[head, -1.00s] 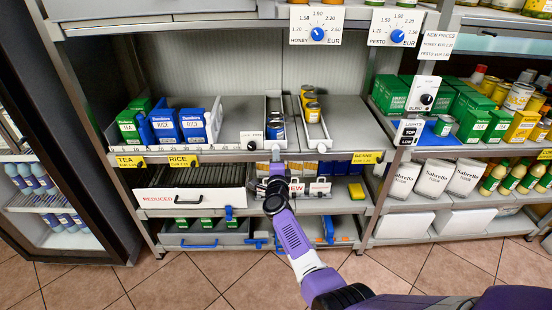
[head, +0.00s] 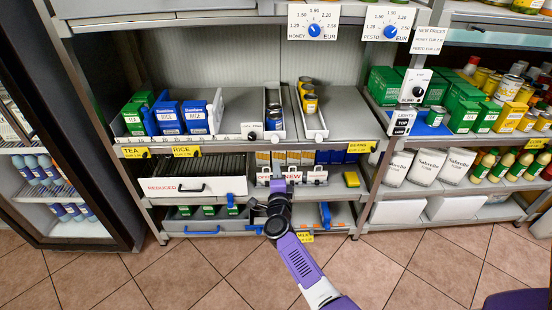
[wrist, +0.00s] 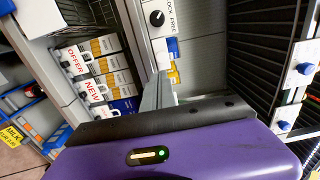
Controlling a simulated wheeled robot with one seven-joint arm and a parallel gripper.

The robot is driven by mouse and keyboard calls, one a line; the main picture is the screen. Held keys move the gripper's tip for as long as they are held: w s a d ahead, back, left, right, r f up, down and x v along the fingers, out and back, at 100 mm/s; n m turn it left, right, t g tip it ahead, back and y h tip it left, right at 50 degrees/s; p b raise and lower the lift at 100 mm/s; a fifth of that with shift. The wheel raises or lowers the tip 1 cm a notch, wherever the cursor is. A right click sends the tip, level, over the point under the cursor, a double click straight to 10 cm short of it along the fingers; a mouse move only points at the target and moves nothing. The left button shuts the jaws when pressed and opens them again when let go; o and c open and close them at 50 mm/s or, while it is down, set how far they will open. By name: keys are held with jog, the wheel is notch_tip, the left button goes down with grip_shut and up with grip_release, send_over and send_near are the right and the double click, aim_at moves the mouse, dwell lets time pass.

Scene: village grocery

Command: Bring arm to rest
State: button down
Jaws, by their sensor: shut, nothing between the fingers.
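My purple arm reaches up from the bottom of the head view. My gripper (head: 279,186) is at its far end, in front of the lower part of the shelf unit, below the middle shelf. In the wrist view its purple body fills the lower part, and the narrow grey fingers (wrist: 158,98) are together with nothing between them. The cartons (wrist: 95,70) in the lower bay stand to the left of the fingers in the wrist view. I cannot tell how far the fingertips are from the shelf front.
A white REDUCED drawer (head: 192,188) is left of my gripper. Rice boxes (head: 182,117) and cans (head: 308,96) stand on the shelf above. A dark-framed fridge (head: 60,150) is at the left. The tiled floor (head: 160,285) in front is clear.

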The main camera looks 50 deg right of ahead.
jog(key=shift+v, duration=0.8)
notch_tip(320, 180, up, 5)
jog(key=w+a+n+t, duration=0.1)
jog(key=a+n+t, duration=0.1)
jog(key=n, duration=0.2)
jog(key=s+a+r+n+t+y, duration=0.4)
jog(key=s+a+n, duration=0.1)
jog(key=a+n, duration=0.4)
jog(key=s+a+r+n+g+y, duration=0.1)
jog(key=s+a+n+y, duration=0.4)
jog(key=s+a, duration=0.7)
jog(key=s+a+r+n+g+y, duration=0.1)
jog(key=s+a+n+y, duration=0.4)
jog(key=s+a+n, duration=0.5)
jog(key=shift+s+a+r, duration=0.8)
jog(key=shift+s+a, duration=0.6)
jog(key=shift+s, duration=3.4)
